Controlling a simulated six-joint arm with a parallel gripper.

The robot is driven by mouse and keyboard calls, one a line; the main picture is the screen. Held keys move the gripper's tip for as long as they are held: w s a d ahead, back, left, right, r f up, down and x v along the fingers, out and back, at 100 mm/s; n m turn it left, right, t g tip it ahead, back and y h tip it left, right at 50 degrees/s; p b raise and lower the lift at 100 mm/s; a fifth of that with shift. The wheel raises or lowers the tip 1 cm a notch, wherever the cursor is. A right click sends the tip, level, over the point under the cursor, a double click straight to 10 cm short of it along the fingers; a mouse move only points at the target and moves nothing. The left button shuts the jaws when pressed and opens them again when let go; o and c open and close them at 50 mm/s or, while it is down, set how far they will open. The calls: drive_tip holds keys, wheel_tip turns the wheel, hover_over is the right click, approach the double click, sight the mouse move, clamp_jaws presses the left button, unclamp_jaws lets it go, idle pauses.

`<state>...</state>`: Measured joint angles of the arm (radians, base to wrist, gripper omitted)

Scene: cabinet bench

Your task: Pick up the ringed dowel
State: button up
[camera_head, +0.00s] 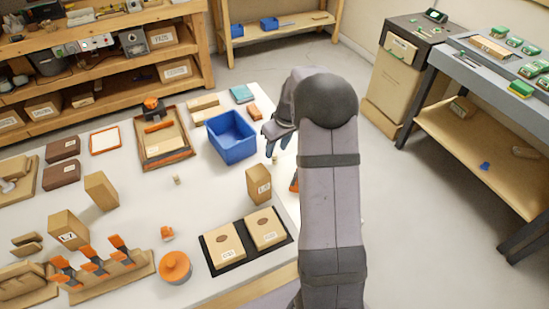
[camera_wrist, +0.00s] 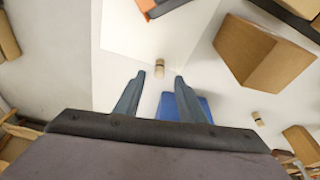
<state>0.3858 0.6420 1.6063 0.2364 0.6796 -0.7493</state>
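A short tan dowel (camera_wrist: 159,68) stands out on the pale tabletop in the wrist view, between and just beyond my fingertips, apart from both. It seems to carry a darker band. A second small dowel (camera_wrist: 257,118) lies farther right, with a dark mark I cannot make out; it also shows in the head view (camera_head: 176,180). Which one is ringed is not certain. My gripper (camera_wrist: 162,75) is open and empty. In the head view my gripper (camera_head: 272,142) hangs near the table's right edge, beside the blue bin, partly hidden by my arm.
A blue bin (camera_head: 231,136) stands left of my gripper. A cardboard box (camera_head: 258,185) stands nearer, also large in the wrist view (camera_wrist: 262,52). A black tray (camera_head: 248,260) holds two boxes. Open tabletop (camera_head: 205,190) lies left of the standing box.

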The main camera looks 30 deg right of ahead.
sight(275, 154)
drive_tip(key=shift+p+x, duration=0.95)
drive_tip(key=shift+x, duration=1.75)
drive_tip(key=shift+d, duration=0.1)
clamp_jaws()
